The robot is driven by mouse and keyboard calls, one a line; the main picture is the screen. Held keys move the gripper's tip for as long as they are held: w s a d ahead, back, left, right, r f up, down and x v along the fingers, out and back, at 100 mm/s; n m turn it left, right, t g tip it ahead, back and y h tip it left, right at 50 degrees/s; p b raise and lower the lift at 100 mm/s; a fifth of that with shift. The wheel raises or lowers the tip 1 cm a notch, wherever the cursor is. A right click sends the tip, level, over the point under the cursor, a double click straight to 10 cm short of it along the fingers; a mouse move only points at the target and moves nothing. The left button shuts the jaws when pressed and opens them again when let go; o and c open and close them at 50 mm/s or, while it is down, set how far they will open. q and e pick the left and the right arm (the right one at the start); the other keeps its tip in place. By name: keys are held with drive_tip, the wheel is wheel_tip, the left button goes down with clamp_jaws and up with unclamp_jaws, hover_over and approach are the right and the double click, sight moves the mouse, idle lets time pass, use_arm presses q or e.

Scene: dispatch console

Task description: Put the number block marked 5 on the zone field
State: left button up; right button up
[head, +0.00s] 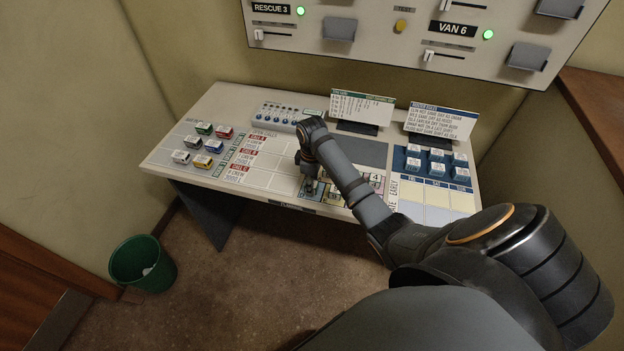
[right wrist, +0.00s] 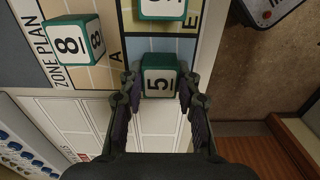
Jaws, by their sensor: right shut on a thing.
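My right gripper (head: 309,188) is over the front middle of the desk, at the left end of the zone plan. In the right wrist view its two fingers (right wrist: 158,92) are shut on the number block marked 5 (right wrist: 160,78), white-faced with green edges. The block is over or on a blue field of the zone plan (right wrist: 100,22), near the letter A; I cannot tell whether it touches the surface. In the head view the gripper mostly hides it. My left gripper is not in view.
A block marked 8 (right wrist: 72,38) and another green-edged block (right wrist: 163,8) stand on the plan nearby. A block marked 4 (head: 376,179) stands to the right. Small coloured vehicles (head: 205,128) are at the desk's left, white-topped blue blocks (head: 437,155) at its right. A wall panel (head: 400,45) is behind.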

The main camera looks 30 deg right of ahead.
drive_tip(key=o, duration=1)
wheel_tip(320, 180, up, 5)
drive_tip(key=shift+w+b, duration=0.1)
drive_tip(key=shift+b, duration=0.25)
wheel_tip(320, 180, up, 7)
drive_tip(key=p, duration=0.4)
drive_tip(key=shift+r, duration=0.15)
